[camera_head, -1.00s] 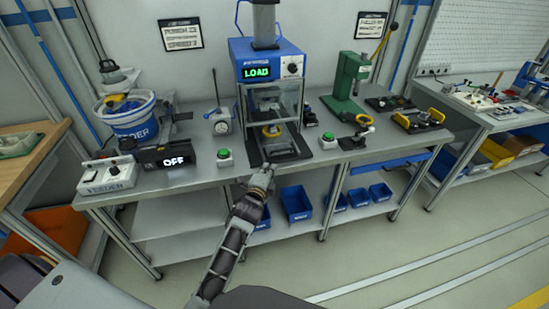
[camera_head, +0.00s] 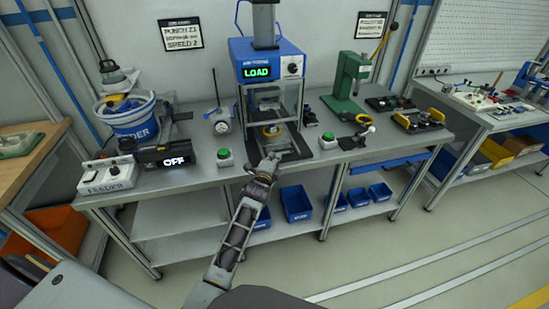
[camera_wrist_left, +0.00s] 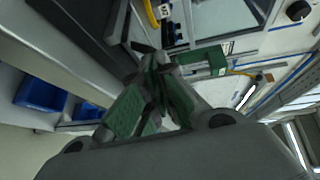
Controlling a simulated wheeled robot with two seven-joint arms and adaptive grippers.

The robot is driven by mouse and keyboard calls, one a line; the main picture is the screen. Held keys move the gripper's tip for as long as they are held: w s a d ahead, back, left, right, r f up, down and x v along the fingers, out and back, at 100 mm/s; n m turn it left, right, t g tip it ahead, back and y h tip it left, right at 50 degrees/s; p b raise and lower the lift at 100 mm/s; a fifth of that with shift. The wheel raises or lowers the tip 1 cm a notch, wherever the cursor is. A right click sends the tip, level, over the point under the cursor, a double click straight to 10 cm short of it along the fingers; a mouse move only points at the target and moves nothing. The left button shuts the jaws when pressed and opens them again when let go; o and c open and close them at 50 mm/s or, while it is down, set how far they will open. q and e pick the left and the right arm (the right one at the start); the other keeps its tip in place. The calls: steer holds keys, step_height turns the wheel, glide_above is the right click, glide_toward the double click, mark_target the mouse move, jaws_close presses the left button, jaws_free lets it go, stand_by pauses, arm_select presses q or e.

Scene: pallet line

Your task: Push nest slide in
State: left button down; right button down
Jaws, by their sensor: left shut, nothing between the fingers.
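The press (camera_head: 266,75) stands on the bench with a blue head and a green LOAD display. Its nest slide (camera_head: 284,146) sticks out at the front on a dark base plate, with a yellow ring-shaped part (camera_head: 271,131) on it. My left gripper (camera_head: 270,160) is shut and empty at the front edge of the slide; I cannot tell whether it touches. In the left wrist view the closed fingers (camera_wrist_left: 155,80) show green pads, with the dark plate beside them. My right gripper is not in view.
Green buttons (camera_head: 225,158) (camera_head: 328,141) stand on both sides of the press. A feeder with a blue bowl (camera_head: 130,118) is at left, its display reading OFF. A green arbor press (camera_head: 349,85) is at right. Blue bins (camera_head: 296,204) sit on the shelf below.

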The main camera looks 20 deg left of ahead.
arm_select(q)
steer(key=shift+w, duration=0.3)
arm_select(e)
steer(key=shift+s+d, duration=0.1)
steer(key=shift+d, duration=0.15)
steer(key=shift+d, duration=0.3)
arm_select(q)
steer(key=shift+w, duration=0.1)
